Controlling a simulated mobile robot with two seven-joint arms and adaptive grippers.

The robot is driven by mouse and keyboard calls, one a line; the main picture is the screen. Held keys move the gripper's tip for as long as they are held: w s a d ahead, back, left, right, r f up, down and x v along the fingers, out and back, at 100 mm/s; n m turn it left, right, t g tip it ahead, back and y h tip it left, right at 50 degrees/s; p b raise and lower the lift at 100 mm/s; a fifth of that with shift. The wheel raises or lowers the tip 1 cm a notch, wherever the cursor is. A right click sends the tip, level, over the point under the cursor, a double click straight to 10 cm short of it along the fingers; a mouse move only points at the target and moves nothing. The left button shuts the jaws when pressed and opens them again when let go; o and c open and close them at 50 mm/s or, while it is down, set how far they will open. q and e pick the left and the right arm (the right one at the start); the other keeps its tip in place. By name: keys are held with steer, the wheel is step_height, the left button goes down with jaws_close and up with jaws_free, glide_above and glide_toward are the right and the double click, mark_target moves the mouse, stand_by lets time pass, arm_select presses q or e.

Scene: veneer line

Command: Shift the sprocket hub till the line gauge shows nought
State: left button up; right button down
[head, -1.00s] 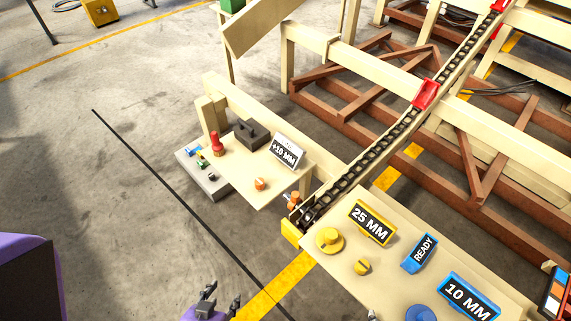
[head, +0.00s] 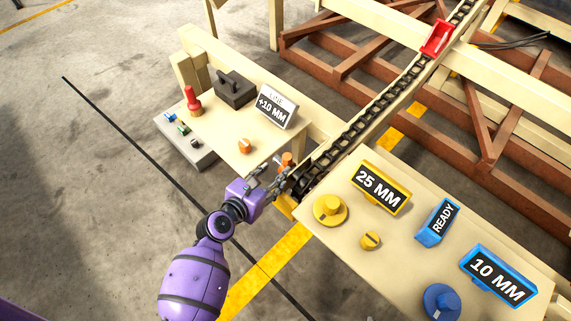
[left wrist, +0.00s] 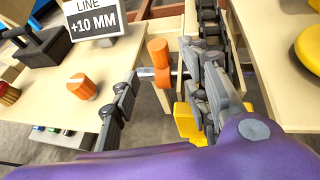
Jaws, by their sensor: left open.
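The line gauge (head: 272,106) reads +10 MM on a white sign; it also shows in the left wrist view (left wrist: 93,22). The dark sprocket hub (head: 302,184) is at the low end of the chain, partly hidden by my gripper. An orange piece on a metal shaft (left wrist: 159,52) stands beside it, also in the head view (head: 287,160). My left gripper (head: 273,177) is open beside the hub. In the left wrist view its fingers (left wrist: 160,72) are on either side of the orange piece; contact cannot be told. My right gripper is not in view.
The chain (head: 375,112) climbs to the upper right. A right-hand table (head: 400,245) holds yellow and blue knobs and signs 25 MM, READY and 10 MM. The left bench (head: 222,135) holds an orange knob (head: 245,146), a red-handled tool and a dark block. Bare floor lies left.

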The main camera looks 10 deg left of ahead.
mark_target(284, 163)
arm_select(q)
steer(key=shift+b+x, duration=0.65)
steer(key=shift+x, duration=3.35)
jaws_close()
